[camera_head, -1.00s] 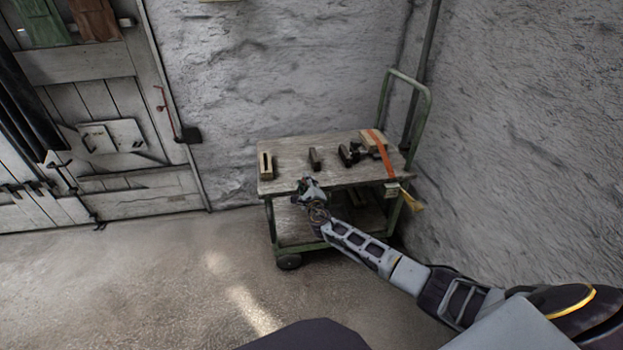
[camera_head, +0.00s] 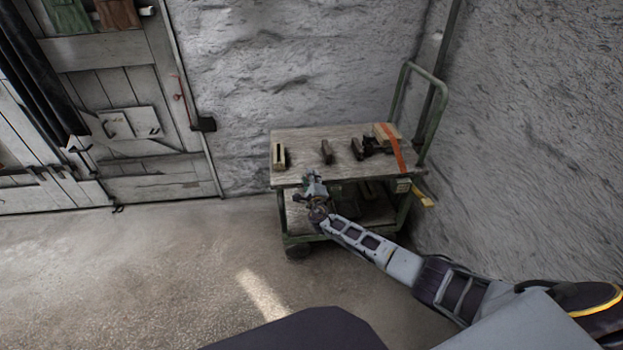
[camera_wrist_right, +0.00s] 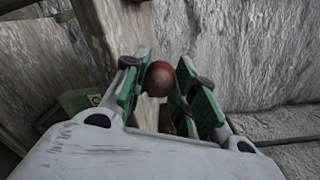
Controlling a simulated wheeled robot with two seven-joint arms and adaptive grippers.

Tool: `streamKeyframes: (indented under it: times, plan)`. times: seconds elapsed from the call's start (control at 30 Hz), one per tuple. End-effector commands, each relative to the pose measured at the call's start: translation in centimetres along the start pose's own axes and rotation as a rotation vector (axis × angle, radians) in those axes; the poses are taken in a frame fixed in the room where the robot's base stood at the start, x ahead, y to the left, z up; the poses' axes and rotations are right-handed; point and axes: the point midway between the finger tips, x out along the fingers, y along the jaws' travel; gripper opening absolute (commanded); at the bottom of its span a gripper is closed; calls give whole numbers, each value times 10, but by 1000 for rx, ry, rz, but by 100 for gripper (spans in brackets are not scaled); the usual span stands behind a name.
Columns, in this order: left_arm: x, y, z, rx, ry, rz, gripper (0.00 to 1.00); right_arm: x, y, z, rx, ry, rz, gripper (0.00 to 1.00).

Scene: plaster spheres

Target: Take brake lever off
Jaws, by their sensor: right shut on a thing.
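My right gripper (camera_head: 314,182) is at the front edge of the cart, in the head view. In the right wrist view its two green-padded fingers (camera_wrist_right: 160,92) are shut on a round red-brown knob (camera_wrist_right: 159,78). The knob looks like the end of the brake lever; a short brown piece shows below it, and the rest is hidden by the gripper. In the head view the knob is too small to make out. My left gripper is not in view.
The green-framed cart (camera_head: 300,142) has a wooden top with several small blocks and an orange strap (camera_head: 396,150). A yellow piece (camera_head: 424,199) sticks out at its right. Rough stone walls stand behind and right. A plank door (camera_head: 100,90) is at left. Open floor (camera_head: 150,255) lies in front.

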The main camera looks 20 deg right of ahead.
Motion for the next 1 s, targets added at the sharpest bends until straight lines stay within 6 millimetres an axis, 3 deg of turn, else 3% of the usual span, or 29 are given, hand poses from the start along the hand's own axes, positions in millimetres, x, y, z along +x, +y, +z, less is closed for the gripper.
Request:
streamKeyframes:
  times: [0.17, 0.2, 0.37, 1.0]
  plan:
    - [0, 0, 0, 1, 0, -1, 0, 1, -1, 1, -2, -3, -1, 0]
    - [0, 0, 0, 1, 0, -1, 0, 1, -1, 2, -2, -3, -1, 32]
    - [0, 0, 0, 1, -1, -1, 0, 1, -1, 1, -1, -3, 0, 51]
    - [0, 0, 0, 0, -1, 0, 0, -9, 1, 0, 0, -1, 1, 51]
